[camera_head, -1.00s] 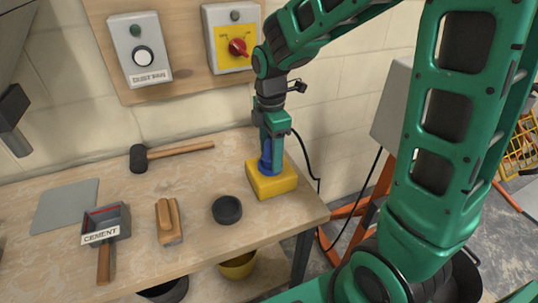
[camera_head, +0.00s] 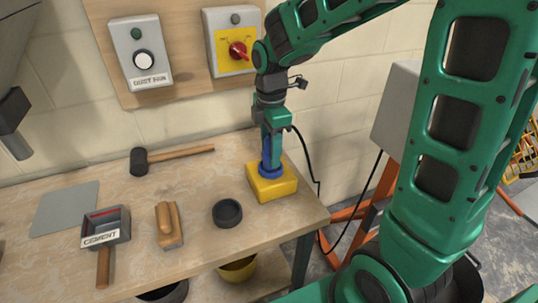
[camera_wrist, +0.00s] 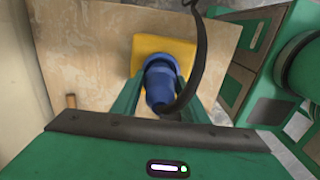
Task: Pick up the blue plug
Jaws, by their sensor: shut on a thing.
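The blue plug (camera_head: 266,151) stands upright above the yellow block (camera_head: 284,187) near the right end of the bench. A blue ring (camera_head: 270,169) sits on the block's top. My gripper (camera_head: 272,157) points down and is shut on the plug, one finger on each side. In the wrist view the plug (camera_wrist: 158,88) is between my two green fingers (camera_wrist: 155,97), with the yellow block (camera_wrist: 168,44) beyond it. A black cable (camera_wrist: 199,55) curves from the plug. I cannot tell whether the plug's lower end is clear of the blue ring.
Switch boxes (camera_head: 141,52) hang on the wall behind. The bench edge is close on the right.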

